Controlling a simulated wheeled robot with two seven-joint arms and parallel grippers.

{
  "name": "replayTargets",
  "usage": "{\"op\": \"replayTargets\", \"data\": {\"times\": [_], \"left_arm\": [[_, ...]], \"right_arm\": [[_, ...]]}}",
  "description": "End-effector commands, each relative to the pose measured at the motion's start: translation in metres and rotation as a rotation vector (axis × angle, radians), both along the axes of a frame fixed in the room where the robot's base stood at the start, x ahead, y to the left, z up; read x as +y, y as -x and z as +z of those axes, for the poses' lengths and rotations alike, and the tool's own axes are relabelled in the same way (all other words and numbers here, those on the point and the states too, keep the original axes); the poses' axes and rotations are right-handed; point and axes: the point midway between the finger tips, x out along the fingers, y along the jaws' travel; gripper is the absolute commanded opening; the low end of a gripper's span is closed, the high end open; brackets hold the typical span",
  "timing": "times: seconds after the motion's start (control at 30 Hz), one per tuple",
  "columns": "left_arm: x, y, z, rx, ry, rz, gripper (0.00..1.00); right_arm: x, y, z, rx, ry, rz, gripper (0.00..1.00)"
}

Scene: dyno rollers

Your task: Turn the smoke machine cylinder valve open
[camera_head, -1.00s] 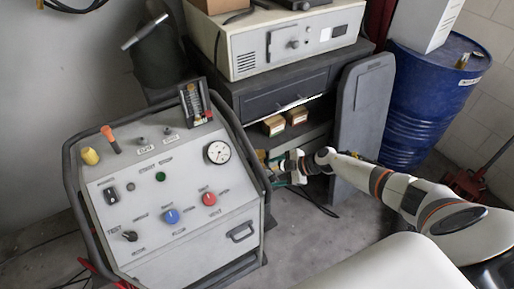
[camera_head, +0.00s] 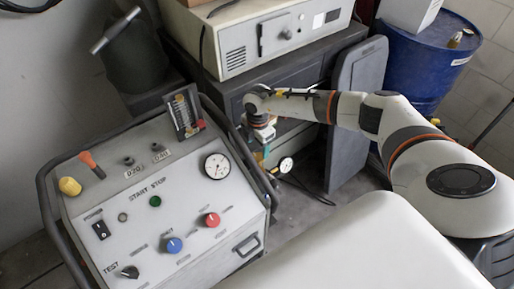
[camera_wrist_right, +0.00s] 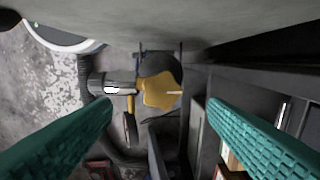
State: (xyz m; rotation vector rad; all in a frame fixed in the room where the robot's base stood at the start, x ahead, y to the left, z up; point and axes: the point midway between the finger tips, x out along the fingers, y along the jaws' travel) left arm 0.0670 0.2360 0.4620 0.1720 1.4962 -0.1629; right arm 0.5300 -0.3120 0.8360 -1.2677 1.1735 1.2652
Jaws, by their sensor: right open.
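The cylinder valve has a yellow lobed knob (camera_wrist_right: 160,92) on a dark round body, with a metal fitting on its left side, in the right wrist view. My right gripper (camera_wrist_right: 160,110) is open, its teal fingers on either side of the knob in the picture and apart from it. In the head view my right gripper (camera_head: 263,140) points down in the gap behind the grey control console (camera_head: 190,195). The knob is mostly hidden there. A small round gauge (camera_head: 286,165) shows beside the gripper. My left gripper is not in view.
A dark cabinet (camera_head: 285,75) carrying a white box unit (camera_head: 270,40) stands close behind my right gripper. A grey upright panel (camera_head: 357,100) and a blue drum (camera_head: 430,65) are to the right. Floor in the gap is narrow.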

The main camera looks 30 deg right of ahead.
Motion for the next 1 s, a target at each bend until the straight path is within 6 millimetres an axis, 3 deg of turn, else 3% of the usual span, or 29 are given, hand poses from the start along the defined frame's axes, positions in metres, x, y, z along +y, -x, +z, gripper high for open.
{"op": "replayTargets", "data": {"times": [0.1,0.3,0.7,1.0], "left_arm": [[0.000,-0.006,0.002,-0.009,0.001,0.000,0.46],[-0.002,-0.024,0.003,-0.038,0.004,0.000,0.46],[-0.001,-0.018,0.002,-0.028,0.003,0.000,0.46],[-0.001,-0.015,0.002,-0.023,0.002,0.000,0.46]], "right_arm": [[0.001,0.000,-0.024,0.002,-0.001,0.000,0.68],[0.001,0.000,-0.049,0.000,-0.002,0.001,0.68],[0.000,0.000,-0.057,-0.002,-0.002,0.001,0.68],[0.000,-0.001,-0.057,-0.001,-0.002,0.001,0.24]]}}
